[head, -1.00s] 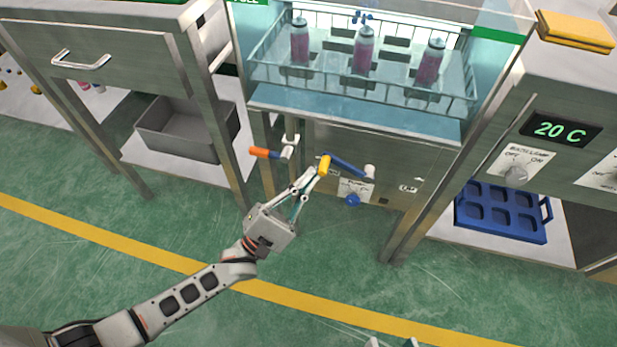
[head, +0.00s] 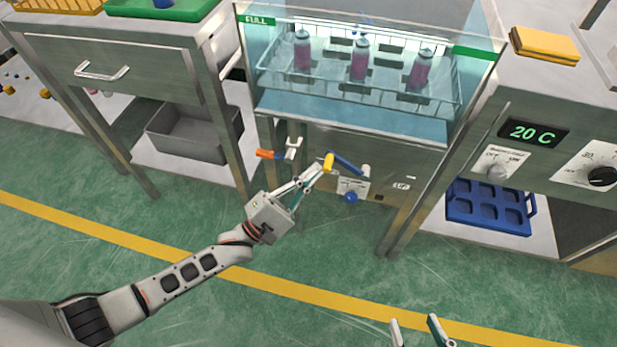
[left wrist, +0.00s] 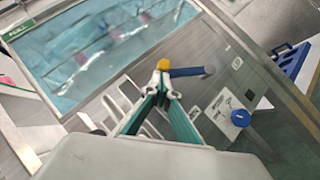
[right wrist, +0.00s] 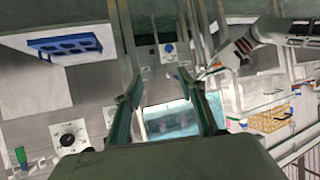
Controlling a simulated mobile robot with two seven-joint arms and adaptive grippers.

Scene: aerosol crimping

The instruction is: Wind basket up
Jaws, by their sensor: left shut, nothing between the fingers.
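The wire basket (head: 358,92) holds pink cans (head: 360,62) upright inside the clear tank (head: 350,120) marked FULL. Below it, on the front panel, is a crank with a blue arm (head: 347,163), a yellow knob (head: 328,163) and a pale hub. The arm points left. The crank also shows in the left wrist view (left wrist: 190,71). My left gripper (head: 318,172) is shut, its tips right at the yellow knob with nothing between them; I cannot tell whether they touch it. My right gripper (head: 415,325) is open and empty, low in front, away from the panel.
An orange-handled lever (head: 270,154) sits left of the crank and a blue knob (head: 351,197) just below it. A grey bin (head: 190,132) and a blue tray (head: 488,212) lie on low shelves either side. The green floor in front is free.

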